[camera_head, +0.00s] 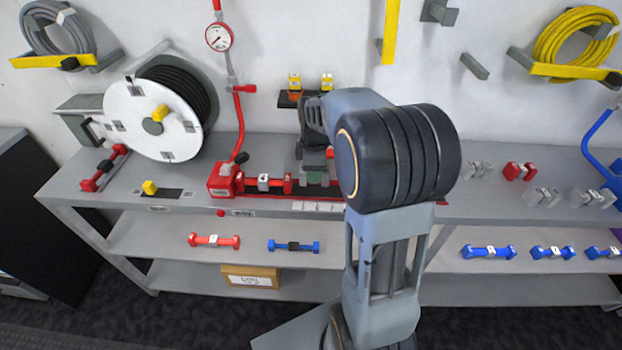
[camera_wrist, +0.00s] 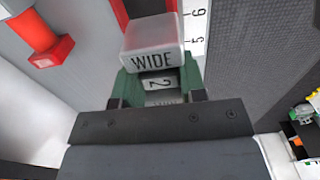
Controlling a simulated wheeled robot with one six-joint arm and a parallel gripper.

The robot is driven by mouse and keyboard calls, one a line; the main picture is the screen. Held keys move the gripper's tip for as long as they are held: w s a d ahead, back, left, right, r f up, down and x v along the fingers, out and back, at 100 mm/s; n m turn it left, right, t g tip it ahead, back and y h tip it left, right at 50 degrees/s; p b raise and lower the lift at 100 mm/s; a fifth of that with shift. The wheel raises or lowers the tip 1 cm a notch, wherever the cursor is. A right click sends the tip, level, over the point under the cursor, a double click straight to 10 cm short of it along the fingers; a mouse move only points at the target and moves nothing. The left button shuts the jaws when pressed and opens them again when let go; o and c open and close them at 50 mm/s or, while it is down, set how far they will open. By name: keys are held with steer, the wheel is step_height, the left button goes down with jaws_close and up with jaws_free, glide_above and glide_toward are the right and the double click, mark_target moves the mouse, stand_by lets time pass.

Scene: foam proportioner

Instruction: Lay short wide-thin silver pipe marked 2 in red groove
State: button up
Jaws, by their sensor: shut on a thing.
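The silver pipe marked 2 (camera_wrist: 152,38) fills the middle of the wrist view. Its near end reads WIDE, and a label with 2 sits between the green fingers. My gripper (camera_wrist: 158,84) is shut on it. The red groove (camera_wrist: 118,14) shows just beyond and under the pipe; whether the pipe touches it I cannot tell. In the head view my gripper (camera_head: 314,160) is over the bench's front, right beside a red pipe with a white label (camera_head: 265,183). My arm hides much of the groove there, and the held pipe is hard to make out.
A numbered scale (camera_wrist: 197,30) runs along the groove. A red valve block (camera_head: 224,181) stands at the groove's left. Silver pipes (camera_head: 543,197) and a red pipe (camera_head: 520,171) lie on the bench at right. Red and blue pipes (camera_head: 489,252) lie on the shelf below.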

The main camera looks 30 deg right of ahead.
steer(key=shift+w+a+f, duration=0.2)
steer(key=shift+w+f, duration=0.65)
steer(key=shift+f, duration=1.65)
steer(key=shift+f, duration=0.15)
steer(key=o, duration=1)
